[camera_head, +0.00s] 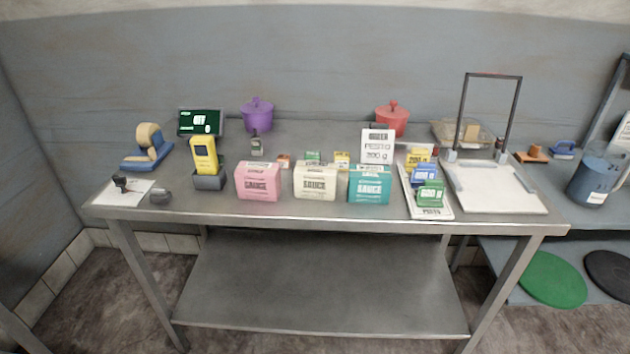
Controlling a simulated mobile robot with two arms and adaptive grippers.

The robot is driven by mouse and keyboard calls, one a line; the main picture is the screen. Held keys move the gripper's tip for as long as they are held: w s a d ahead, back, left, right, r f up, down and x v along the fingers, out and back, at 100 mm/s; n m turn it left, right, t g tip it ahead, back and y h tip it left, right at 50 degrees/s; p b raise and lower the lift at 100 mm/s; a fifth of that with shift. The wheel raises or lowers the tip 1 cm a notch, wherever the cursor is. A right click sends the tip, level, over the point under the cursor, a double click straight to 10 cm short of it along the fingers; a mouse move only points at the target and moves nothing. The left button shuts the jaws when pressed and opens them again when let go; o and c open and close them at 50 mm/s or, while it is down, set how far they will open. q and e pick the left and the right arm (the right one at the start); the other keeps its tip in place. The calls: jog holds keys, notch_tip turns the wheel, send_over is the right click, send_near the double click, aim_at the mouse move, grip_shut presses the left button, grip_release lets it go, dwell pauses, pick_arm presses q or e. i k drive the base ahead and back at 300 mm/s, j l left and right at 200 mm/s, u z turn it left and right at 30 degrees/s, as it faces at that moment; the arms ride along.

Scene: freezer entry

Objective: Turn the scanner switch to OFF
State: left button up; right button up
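A yellow scanner (203,155) stands upright in a dark grey cradle (209,181) on the left part of the steel table (270,212). It has a dark patch near its top. Its switch is too small to make out, so its setting cannot be told. A display (200,122) with a green screen and white characters stands behind the scanner. A small grey-green device (256,146) stands to the right of the scanner. Neither of my grippers shows in the head view.
Pink (257,181), cream (315,182) and teal (369,184) sauce boxes stand right of the scanner. A tape dispenser (147,146) and a stamp (121,184) lie to its left. Purple (257,115) and red (392,118) pots stand behind. A white board with a frame (494,187) occupies the right end.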

aim_at(120, 181)
jog(key=u, duration=1.25)
